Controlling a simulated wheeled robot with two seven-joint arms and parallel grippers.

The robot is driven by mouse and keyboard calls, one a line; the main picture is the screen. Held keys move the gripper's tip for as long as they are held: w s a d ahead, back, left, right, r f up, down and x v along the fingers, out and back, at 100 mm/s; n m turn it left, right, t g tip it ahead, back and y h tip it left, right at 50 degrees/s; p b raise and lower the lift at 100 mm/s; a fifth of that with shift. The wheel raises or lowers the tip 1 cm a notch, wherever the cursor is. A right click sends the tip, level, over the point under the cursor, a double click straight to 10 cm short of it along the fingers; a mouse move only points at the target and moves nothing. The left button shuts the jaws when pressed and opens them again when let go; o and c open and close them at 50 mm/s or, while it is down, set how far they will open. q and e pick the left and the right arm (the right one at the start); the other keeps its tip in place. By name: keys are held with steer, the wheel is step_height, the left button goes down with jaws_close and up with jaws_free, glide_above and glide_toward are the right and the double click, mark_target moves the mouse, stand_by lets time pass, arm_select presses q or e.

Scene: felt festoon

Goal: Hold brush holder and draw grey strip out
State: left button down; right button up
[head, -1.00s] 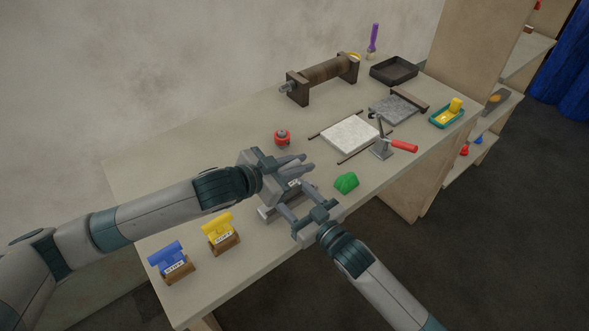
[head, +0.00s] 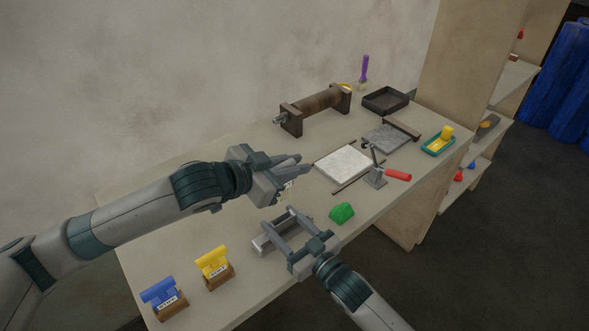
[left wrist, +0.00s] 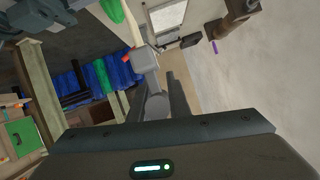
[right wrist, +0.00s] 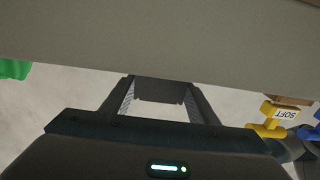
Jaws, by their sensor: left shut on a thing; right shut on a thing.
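My left gripper (head: 297,164) is shut on the grey strip (head: 288,187), a grey piece with a small white label, and holds it in the air above the bench. In the left wrist view a grey block (left wrist: 146,60) shows at the fingers. My right gripper (head: 277,227) is shut on the brush holder (head: 266,243), a grey box low at the bench, with a finger along each side. In the right wrist view the holder (right wrist: 158,90) shows dark between the fingers. The strip looks apart from the holder; its far side is hidden by my left fingers.
A green block (head: 341,213) lies right of the holder. Yellow (head: 212,262) and blue (head: 158,292) pieces stand in brown blocks at front left. A white slab (head: 345,164), a red-handled clamp (head: 397,175) and a roller stand (head: 316,106) are farther back.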

steer(key=o, duration=1.2)
steer(key=shift+c, duration=0.2)
steer(key=shift+s, duration=0.1)
steer(key=v, duration=1.2)
